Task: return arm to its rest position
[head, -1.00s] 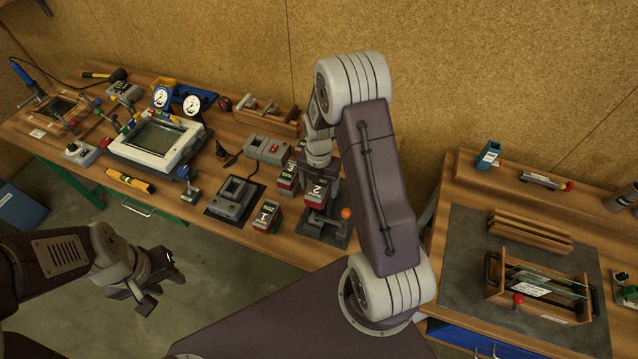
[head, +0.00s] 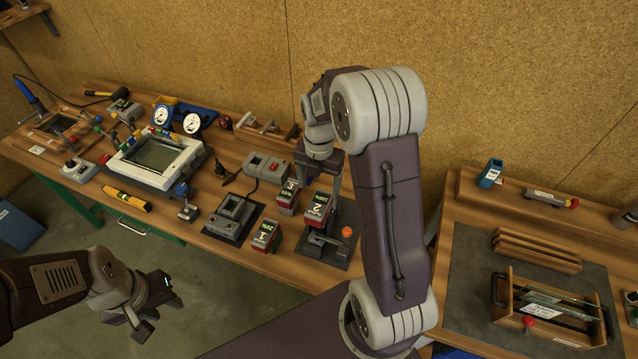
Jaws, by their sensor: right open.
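My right arm rises through the middle of the head view and bends over toward the back of the left bench. My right gripper (head: 332,172) points down above the bench, close to the red-and-grey blocks marked 2 (head: 316,208) and 3 (head: 289,196). It is open, seems empty, and is partly hidden by my arm. My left gripper (head: 152,308) hangs open and empty over the floor in front of the bench, at lower left.
The left bench (head: 190,233) carries a white-framed screen (head: 156,155), gauges (head: 192,123), a grey charger-like unit (head: 232,218) and block 1 (head: 265,236). The right bench (head: 452,197) holds a wooden frame with glass (head: 508,318). The cork wall (head: 500,80) stands close behind.

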